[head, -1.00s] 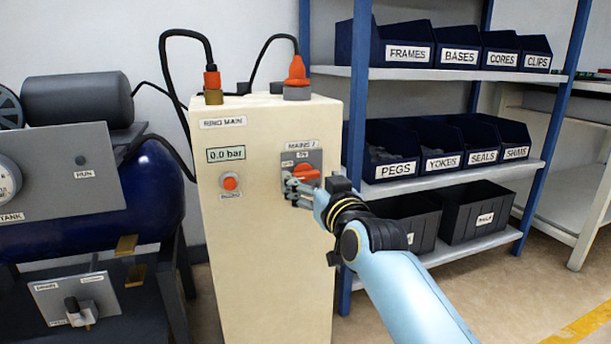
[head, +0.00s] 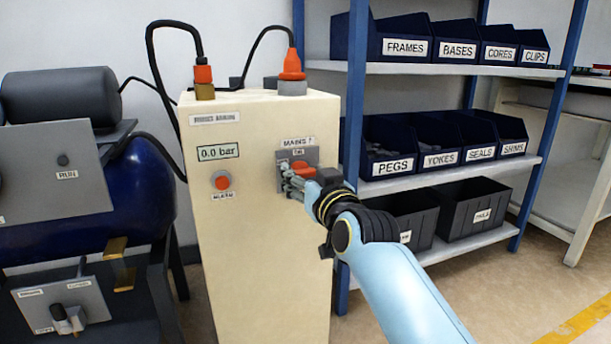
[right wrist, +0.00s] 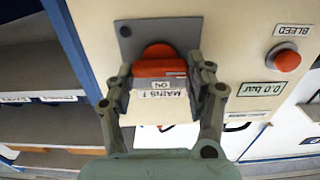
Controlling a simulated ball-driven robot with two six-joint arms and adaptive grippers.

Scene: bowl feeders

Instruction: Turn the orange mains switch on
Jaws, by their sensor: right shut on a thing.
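The orange mains switch (head: 304,168) sits on a grey plate (head: 312,156) on the upper front of the cream cabinet, under a MAINS label. My right gripper (head: 290,182) covers part of it in the head view. In the right wrist view, the gripper (right wrist: 160,86) has its two fingers on either side of the orange handle (right wrist: 155,62), shut on it. The handle's exact angle is hard to tell. My left gripper is not in view.
The cabinet (head: 262,260) has a display (head: 218,152) reading 0.0 bar and a red button (head: 222,181). A blue-framed shelf (head: 357,120) with labelled bins stands close on the right. A compressor with a blue tank (head: 150,195) stands on the left.

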